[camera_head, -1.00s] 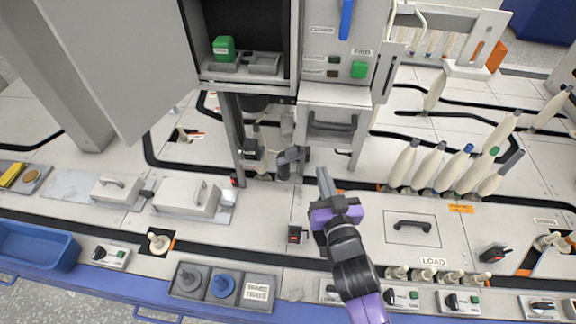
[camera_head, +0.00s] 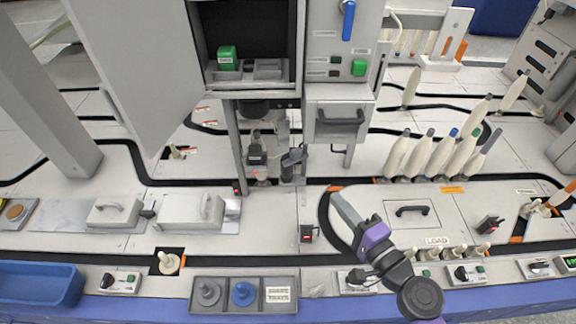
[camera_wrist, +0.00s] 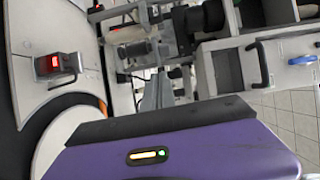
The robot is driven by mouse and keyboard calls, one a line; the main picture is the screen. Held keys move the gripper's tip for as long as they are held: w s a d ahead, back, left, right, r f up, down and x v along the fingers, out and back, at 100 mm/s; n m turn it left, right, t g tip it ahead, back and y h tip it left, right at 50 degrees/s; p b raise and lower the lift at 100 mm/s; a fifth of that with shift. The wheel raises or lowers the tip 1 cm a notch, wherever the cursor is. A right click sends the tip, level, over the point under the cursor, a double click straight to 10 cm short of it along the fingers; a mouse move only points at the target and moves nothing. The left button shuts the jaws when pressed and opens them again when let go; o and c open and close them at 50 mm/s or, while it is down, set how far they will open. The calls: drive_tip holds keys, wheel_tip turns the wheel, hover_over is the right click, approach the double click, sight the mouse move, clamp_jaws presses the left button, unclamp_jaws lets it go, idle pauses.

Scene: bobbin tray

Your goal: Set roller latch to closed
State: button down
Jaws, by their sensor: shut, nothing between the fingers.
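No label that I can read names a roller latch, so I cannot tell for sure which part it is. A dark cylindrical part on a bracket (camera_head: 293,158) sits under the cabinet, beside the spindle; its setting is too small to tell. A blue lever (camera_head: 348,20) hangs upright on the cabinet front, next to a small label; a blue handle also shows in the wrist view (camera_wrist: 302,60). My gripper (camera_head: 340,203), purple with grey fingers, is shut and empty. It is above the worktop, below and right of the dark part, touching nothing that I can see.
The cabinet's grey door (camera_head: 135,70) stands open at left. A drawer with a dark handle (camera_head: 340,122) hangs below the control panel. Several cream bobbins (camera_head: 440,155) stand at right. A small box with a red light (camera_head: 307,233) stands left of my gripper.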

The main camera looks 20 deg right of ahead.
sight(293, 157)
drive_tip(key=shift+y, duration=0.4)
drive_tip(key=x, duration=0.9)
drive_tip(key=a+r+x, duration=0.1)
drive_tip(key=x, duration=0.4)
drive_tip(key=shift+r+b, duration=0.1)
drive_tip(key=shift+b, duration=0.3)
drive_tip(key=shift+w+a, duration=0.2)
drive_tip(key=shift+a, duration=0.25)
drive_tip(key=shift+w+a, duration=0.65)
drive_tip(key=shift+w, duration=0.15)
drive_tip(key=shift+w+a, duration=0.1)
